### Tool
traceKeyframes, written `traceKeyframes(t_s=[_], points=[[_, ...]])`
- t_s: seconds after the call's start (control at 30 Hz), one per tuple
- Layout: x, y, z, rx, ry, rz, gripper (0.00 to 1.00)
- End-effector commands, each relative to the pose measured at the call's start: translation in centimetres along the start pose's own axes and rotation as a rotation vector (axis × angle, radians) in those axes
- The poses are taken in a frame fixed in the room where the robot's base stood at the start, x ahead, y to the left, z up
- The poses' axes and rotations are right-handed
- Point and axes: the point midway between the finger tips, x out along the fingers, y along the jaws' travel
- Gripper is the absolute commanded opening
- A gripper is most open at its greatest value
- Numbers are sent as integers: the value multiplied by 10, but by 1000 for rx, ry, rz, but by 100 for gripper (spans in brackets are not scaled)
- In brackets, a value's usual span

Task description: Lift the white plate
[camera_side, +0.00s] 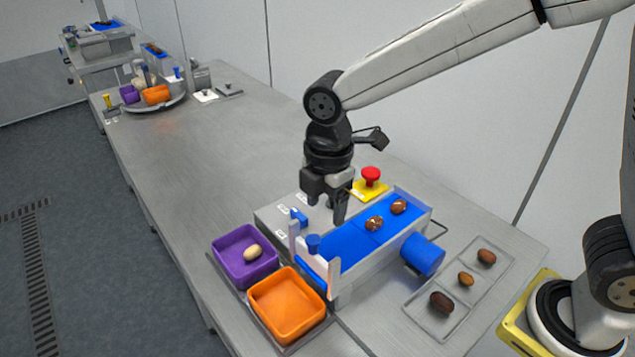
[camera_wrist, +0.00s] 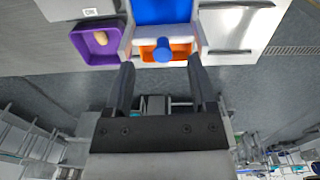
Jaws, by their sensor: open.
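A pale white plate (camera_side: 311,263) stands upright between two white posts at the front end of the blue conveyor belt (camera_side: 351,246). A blue round knob (camera_side: 313,243) sits at its top. My gripper (camera_side: 336,207) points down, open and empty, above the belt and apart from the knob. It also shows in the wrist view (camera_wrist: 161,66).
A purple tray (camera_side: 245,256) holds a pale date; an orange tray (camera_side: 287,304) beside it looks empty. Two brown dates (camera_side: 386,214) lie on the belt. A clear tray (camera_side: 427,308) holds three dates. A red button (camera_side: 371,176) stands behind the belt.

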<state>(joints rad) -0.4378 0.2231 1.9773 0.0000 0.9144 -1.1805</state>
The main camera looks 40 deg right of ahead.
Motion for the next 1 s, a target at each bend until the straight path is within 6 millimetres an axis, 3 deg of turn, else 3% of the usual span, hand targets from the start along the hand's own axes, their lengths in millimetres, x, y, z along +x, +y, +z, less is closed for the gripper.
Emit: traceKeyframes(t_s=[0.2,0.53,0.77,1.0], points=[[-9,2,-24,-193,-7,-24,72],[-8,2,-26,-216,-8,-28,72],[9,1,-26,-215,-8,-28,72],[38,0,-25,-214,-9,-29,72]])
